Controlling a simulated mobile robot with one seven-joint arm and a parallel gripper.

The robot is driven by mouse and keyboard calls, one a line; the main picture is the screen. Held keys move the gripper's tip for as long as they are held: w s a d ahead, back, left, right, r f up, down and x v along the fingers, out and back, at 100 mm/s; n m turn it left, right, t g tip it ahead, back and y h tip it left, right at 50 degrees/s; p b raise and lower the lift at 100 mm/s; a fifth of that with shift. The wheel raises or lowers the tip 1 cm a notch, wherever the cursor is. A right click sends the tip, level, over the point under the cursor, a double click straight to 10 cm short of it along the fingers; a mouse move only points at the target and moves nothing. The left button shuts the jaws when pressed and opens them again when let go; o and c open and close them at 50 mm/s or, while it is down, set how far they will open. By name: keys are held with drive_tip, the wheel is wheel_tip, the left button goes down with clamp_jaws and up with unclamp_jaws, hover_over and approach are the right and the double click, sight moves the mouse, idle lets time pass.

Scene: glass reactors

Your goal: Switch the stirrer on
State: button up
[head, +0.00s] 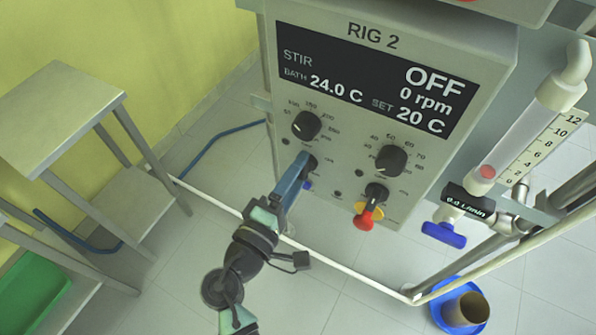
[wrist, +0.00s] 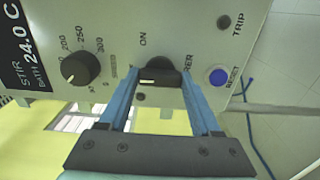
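The RIG 2 panel's display (head: 375,82) reads STIR, OFF, 0 rpm, bath 24.0 C and set 20 C. The black stirrer switch (wrist: 160,76) has a pale mark on its face and the label ON beside it. In the head view the stirrer switch (head: 311,166) is partly hidden by my fingers. My gripper (wrist: 161,90) is open, with its two blue fingers on either side of the switch. I cannot tell whether they touch it. In the head view my gripper (head: 302,164) reaches the panel from below.
The black speed dial (head: 306,125) is just above the switch. A blue reset button (wrist: 218,77) is close to one finger. The temperature dial (head: 391,159) and a red and yellow knob (head: 367,212) are to the right. A flow tube (head: 525,130) stands further right.

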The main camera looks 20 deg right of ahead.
drive_tip(key=c, duration=0.6)
drive_tip(key=shift+f+b, duration=0.1)
drive_tip(key=shift+b, duration=0.35)
drive_tip(key=m+b, duration=0.3)
drive_tip(key=b, duration=0.1)
drive_tip(key=m+b, duration=0.2)
drive_tip(key=b, duration=0.1)
drive_tip(key=shift+f+m, duration=0.25)
drive_tip(key=shift+m, duration=0.05)
drive_tip(key=shift+r+m+b, duration=0.15)
drive_tip(key=shift+m+b, duration=1.45)
drive_tip(key=shift+b, duration=0.3)
drive_tip(key=shift+r+m+b, duration=0.1)
drive_tip(key=shift+m+b, duration=1.5)
drive_tip(key=shift+b, duration=0.25)
drive_tip(key=o, duration=1.4)
drive_tip(key=shift+r, duration=0.1)
